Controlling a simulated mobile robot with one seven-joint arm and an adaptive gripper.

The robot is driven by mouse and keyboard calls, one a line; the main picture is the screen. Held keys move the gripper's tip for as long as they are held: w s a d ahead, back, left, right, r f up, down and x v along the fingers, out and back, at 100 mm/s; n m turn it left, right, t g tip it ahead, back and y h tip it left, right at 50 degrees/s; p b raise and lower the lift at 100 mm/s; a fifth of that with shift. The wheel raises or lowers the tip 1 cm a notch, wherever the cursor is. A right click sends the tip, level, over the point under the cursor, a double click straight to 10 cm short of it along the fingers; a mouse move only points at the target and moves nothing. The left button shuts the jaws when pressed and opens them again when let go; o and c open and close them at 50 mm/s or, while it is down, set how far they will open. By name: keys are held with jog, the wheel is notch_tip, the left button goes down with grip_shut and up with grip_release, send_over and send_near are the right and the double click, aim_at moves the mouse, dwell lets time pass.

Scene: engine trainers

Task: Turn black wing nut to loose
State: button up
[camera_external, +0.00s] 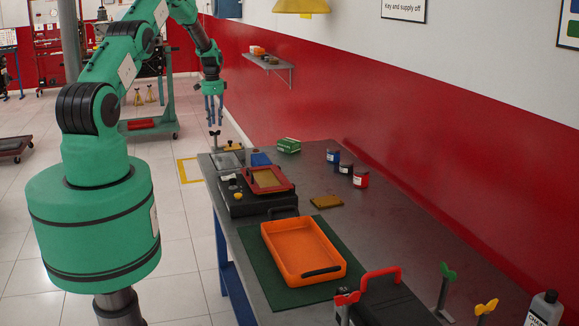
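My gripper (214,117) hangs at the far end of the bench, pointing straight down. Its fingers look parted, with nothing visible between them. Just below the fingertips is a small dark piece (214,133) on top of a thin post, which looks like the black wing nut. It is small in this view, and I cannot tell how its wings are turned or whether the fingertips touch it. A green wing nut (447,273) and a yellow wing nut (486,307) top posts at the near right of the bench.
An orange tray (283,238) lies on a green mat (262,279). A black case with a red frame (268,189) stands nearer the gripper. A green box (289,146), several small jars (347,168) and a bottle (545,308) are also on the bench. The red wall (360,110) borders it.

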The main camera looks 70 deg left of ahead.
aim_at(215, 135)
jog(key=shift+f, duration=2.3)
grip_shut()
